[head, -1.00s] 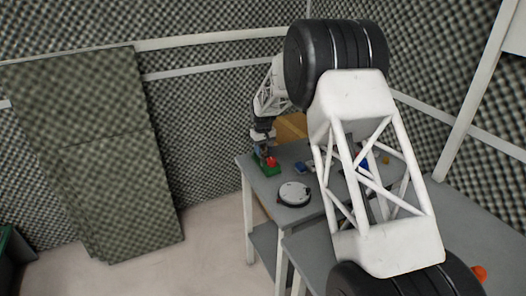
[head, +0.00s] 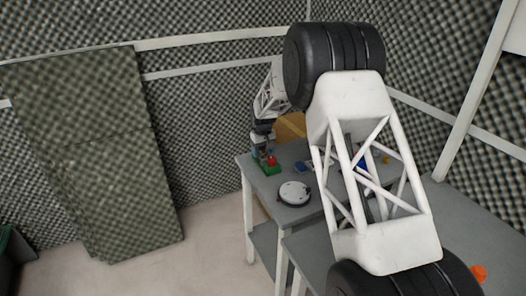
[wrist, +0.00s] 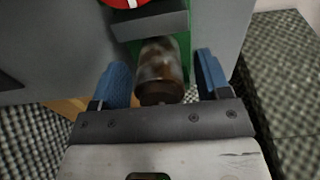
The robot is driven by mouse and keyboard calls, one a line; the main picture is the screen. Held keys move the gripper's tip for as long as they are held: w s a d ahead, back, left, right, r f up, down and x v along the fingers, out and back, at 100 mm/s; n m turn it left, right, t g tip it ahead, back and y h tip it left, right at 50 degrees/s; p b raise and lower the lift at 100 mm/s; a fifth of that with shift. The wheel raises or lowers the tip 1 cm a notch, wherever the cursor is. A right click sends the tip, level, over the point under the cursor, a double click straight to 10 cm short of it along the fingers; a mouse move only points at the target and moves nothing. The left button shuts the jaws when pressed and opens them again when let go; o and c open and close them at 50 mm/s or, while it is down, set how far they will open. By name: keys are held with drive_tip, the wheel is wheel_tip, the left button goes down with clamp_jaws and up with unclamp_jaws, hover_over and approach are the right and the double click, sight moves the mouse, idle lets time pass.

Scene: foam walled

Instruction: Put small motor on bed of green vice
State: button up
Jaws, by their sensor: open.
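The green vice (head: 271,171) sits on the far left corner of the grey table, with a red part on top. In the wrist view, the vice (wrist: 187,45) shows green sides, a grey jaw block and a red round part at the top edge. The small motor (wrist: 160,69), a brownish metal cylinder, lies over the green vice beside the grey block; its underside is hidden, so full contact cannot be seen. My gripper (wrist: 163,82) is open, with its blue fingers on either side of the motor and visible gaps.
A round white and black disc (head: 294,193) lies near the table's front edge. A small blue object (head: 300,167) lies right of the vice. An orange object (head: 478,273) is at the lower right. My own arm covers much of the table.

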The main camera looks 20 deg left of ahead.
drive_tip(key=shift+r, duration=0.15)
wheel_tip(320, 180, up, 12)
drive_tip(key=shift+r, duration=0.1)
idle(0.6)
idle(0.5)
drive_tip(key=s+d+r+m, duration=0.2)
drive_tip(key=s+d+r, duration=0.45)
drive_tip(key=d, duration=0.45)
drive_tip(key=s+d+r+m+t, duration=0.1)
drive_tip(key=s+d+r, duration=0.6)
drive_tip(key=d, duration=0.4)
drive_tip(key=s+d+r+m, duration=0.2)
drive_tip(key=s+d+r, duration=0.4)
drive_tip(key=s+d, duration=0.4)
drive_tip(key=s+d+m+t, duration=0.1)
drive_tip(key=s+d+m, duration=0.1)
drive_tip(key=s+d, duration=1.3)
drive_tip(key=s+d+f+m, duration=0.1)
drive_tip(key=s+d+f, duration=0.1)
drive_tip(key=s, duration=0.7)
drive_tip(key=s+d+f+m, duration=0.1)
drive_tip(key=s+f, duration=0.3)
drive_tip(key=s, duration=0.6)
drive_tip(key=shift+d+t, duration=0.3)
drive_tip(key=shift+d, duration=0.35)
